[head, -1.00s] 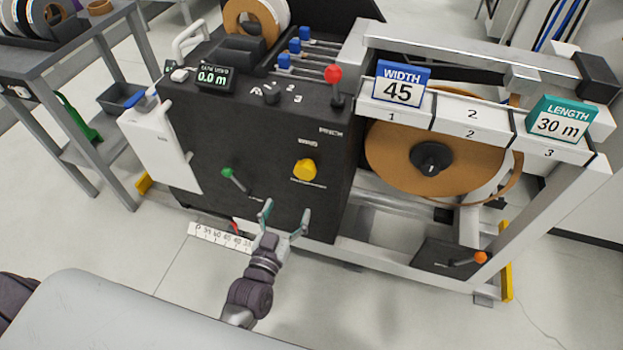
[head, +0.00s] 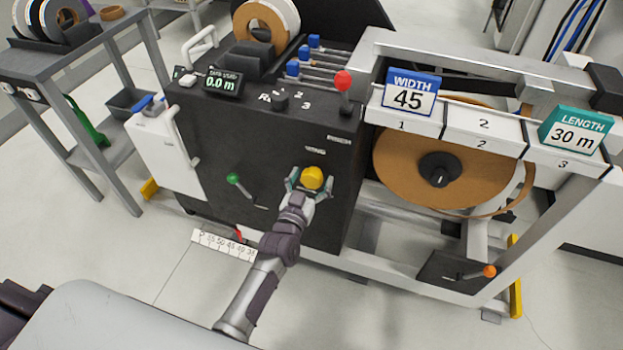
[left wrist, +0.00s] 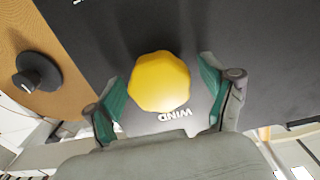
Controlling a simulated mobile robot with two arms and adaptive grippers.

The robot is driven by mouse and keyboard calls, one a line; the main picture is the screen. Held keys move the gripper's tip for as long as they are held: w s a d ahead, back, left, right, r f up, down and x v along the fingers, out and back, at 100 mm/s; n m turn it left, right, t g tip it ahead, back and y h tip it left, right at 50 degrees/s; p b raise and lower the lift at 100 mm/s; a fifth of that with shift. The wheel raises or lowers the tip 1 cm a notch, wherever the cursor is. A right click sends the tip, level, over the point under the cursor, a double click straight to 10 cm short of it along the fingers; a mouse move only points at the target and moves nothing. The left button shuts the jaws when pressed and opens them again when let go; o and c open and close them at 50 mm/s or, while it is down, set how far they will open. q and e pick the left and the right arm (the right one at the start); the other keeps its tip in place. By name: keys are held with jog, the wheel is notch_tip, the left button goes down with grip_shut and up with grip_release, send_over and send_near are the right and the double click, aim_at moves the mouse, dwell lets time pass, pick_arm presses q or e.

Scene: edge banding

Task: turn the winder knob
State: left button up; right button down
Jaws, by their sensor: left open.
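The winder knob (head: 312,177) is yellow and lobed, on the dark front panel of the machine. In the left wrist view the yellow knob (left wrist: 159,82) sits above a light plate marked WIND (left wrist: 176,116). My left gripper (head: 309,183) is at the knob, with its teal fingers spread to either side of it. In the left wrist view the open fingers (left wrist: 163,98) flank the knob, with a gap visible on both sides. My right gripper is not in view.
A green-tipped lever (head: 233,179) is left of the knob on the same panel. A red-tipped lever (head: 343,82) stands above it. A brown tape roll (head: 410,165) hangs in the frame at right, near an orange-handled crank (head: 489,271).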

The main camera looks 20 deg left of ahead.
pick_arm(q)
jog(key=c, duration=1.2)
jog(key=shift+o, duration=0.2)
jog(key=shift+n, duration=0.5)
jog(key=shift+p, duration=0.3)
jog(key=n, duration=0.2)
jog(key=shift+n, duration=0.3)
jog(key=shift+n+p, duration=0.45)
jog(key=shift+n, duration=1.15)
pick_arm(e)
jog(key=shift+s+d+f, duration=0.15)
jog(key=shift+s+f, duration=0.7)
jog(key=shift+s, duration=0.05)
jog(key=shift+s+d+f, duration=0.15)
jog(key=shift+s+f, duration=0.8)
